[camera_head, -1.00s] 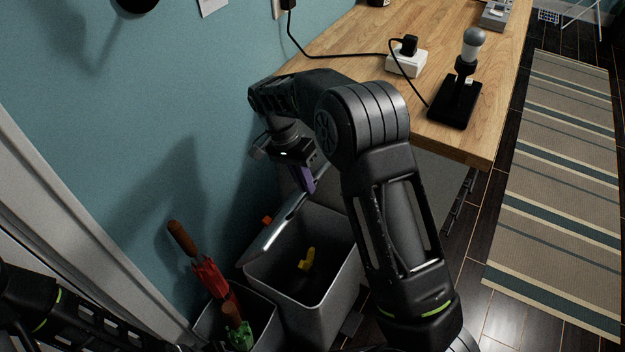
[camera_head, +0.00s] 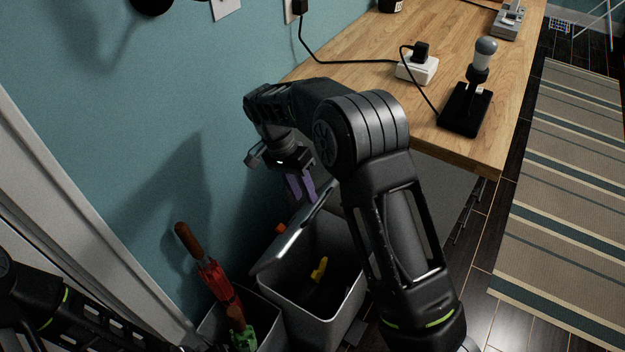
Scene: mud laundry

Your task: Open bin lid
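The grey bin (camera_head: 325,325) stands on the floor by the wall, below the desk. Its lid (camera_head: 290,238) is raised and stands steeply along the wall side, so the dark inside shows, with a yellow item (camera_head: 320,269) in it. My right gripper (camera_head: 303,190) points down at the lid's upper edge, on the wall side. Its two purple fingers look apart with nothing between them; I cannot tell if they touch the lid. My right arm covers the bin's right side. My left arm enters at the lower left; its gripper is out of view.
A holder (camera_head: 262,310) with a red umbrella (camera_head: 218,283) and a green one (camera_head: 243,338) stands left of the bin. The wooden desk (camera_head: 350,50) bears a lamp (camera_head: 483,62) and a white power adapter (camera_head: 417,69). A striped rug (camera_head: 570,180) lies on the floor at right.

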